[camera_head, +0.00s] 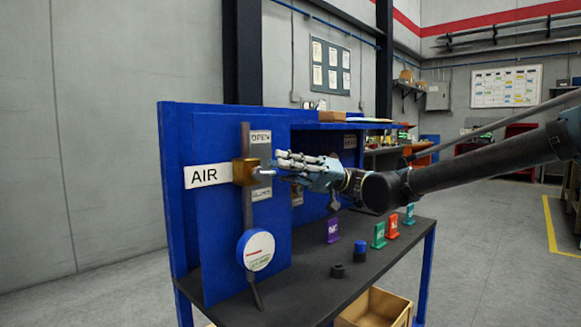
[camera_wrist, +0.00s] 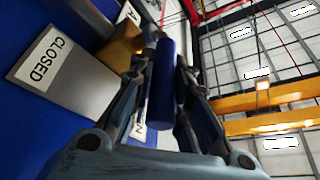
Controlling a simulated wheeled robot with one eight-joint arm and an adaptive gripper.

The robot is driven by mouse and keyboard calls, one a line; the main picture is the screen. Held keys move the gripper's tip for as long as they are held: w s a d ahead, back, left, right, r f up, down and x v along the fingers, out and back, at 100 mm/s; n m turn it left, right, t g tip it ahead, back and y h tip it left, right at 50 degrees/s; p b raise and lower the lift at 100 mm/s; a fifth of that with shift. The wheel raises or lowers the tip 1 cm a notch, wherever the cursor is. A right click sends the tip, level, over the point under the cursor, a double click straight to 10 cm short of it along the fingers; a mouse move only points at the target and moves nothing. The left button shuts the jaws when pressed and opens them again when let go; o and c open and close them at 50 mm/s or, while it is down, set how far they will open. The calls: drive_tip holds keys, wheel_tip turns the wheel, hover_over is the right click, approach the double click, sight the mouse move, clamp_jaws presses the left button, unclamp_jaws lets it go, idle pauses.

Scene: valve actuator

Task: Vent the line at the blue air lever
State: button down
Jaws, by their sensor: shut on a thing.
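The blue air lever (camera_wrist: 162,95) shows in the wrist view as a blue cylinder between the two fingers of my gripper (camera_wrist: 162,78), which is shut on it. The brass valve body (camera_wrist: 120,48) sits just beyond, at the lever's far end. In the head view the brass valve body (camera_head: 245,171) is on a grey vertical pipe (camera_head: 247,208), beside the AIR sign (camera_head: 208,176). My gripper (camera_head: 274,168) is right of the valve there and hides the lever. The OPEN label (camera_head: 261,137) is above; the CLOSED label (camera_head: 261,195) is below, partly covered.
A round gauge (camera_head: 256,250) hangs low on the pipe. A wooden crate (camera_head: 374,308) is below. The blue panel (camera_head: 215,240) stands close behind the valve.

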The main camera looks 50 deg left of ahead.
drive_tip(key=c, duration=1.5)
unclamp_jaws()
drive_tip(key=shift+w, duration=0.1)
drive_tip(key=v, duration=1.2)
